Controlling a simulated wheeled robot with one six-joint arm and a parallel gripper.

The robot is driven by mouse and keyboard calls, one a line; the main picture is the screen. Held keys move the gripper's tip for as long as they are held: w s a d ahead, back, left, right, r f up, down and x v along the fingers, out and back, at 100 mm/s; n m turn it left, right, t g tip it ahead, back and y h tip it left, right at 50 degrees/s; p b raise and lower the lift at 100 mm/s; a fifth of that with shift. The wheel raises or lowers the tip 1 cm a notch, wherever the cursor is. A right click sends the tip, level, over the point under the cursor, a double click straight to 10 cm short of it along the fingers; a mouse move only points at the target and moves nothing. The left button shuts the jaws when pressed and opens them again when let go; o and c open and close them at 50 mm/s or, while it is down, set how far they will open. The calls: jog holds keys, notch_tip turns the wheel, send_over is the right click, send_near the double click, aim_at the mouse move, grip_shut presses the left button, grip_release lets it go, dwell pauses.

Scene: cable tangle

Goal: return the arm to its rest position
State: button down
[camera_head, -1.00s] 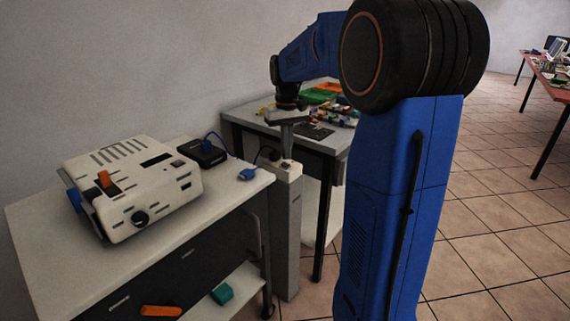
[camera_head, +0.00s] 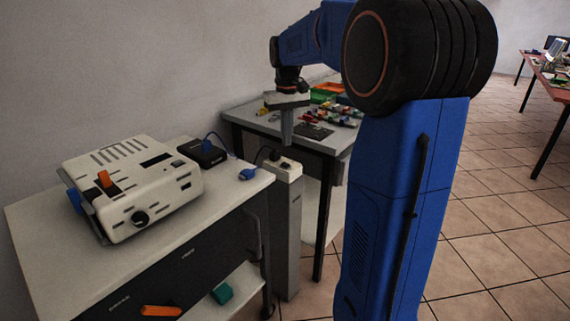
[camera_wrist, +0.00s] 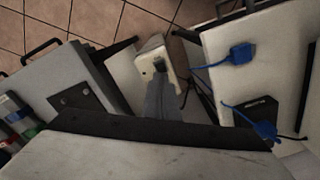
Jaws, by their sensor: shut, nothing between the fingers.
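My blue arm (camera_head: 310,38) reaches out from the upper right, bent down at the wrist. My gripper (camera_head: 287,143) points straight down above the white post (camera_head: 288,215) between the two tables. Its fingers are shut and empty, clear of the post's top. In the wrist view, the fingers (camera_wrist: 158,72) show in the middle, in front of the post top (camera_wrist: 148,58). A black plug (camera_head: 275,156) with a dark cable sits on the post.
A white machine (camera_head: 140,185), a black box (camera_head: 203,152) and a blue connector (camera_head: 247,174) are on the near cabinet (camera_head: 60,250). Small parts and trays (camera_head: 325,95) lie on the table behind. Open tiled floor lies to the right.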

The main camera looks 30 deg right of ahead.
dwell(0.3)
jog(key=s+a+f+n+t, duration=0.1)
jog(key=s+a, duration=0.4)
jog(key=s, duration=0.3)
jog(key=s+a+t, duration=0.1)
jog(key=s+a, duration=0.4)
jog(key=s, duration=0.2)
jog(key=s+a+f+t, duration=0.1)
jog(key=s+a+f, duration=0.1)
jog(key=s, duration=0.3)
jog(key=s+a+f+t, duration=0.1)
jog(key=s+a+f, duration=0.1)
jog(key=s+f, duration=0.2)
jog(key=s+a+f+n, duration=0.1)
jog(key=s+f, duration=0.2)
jog(key=s, duration=0.3)
jog(key=shift+a+t, duration=0.4)
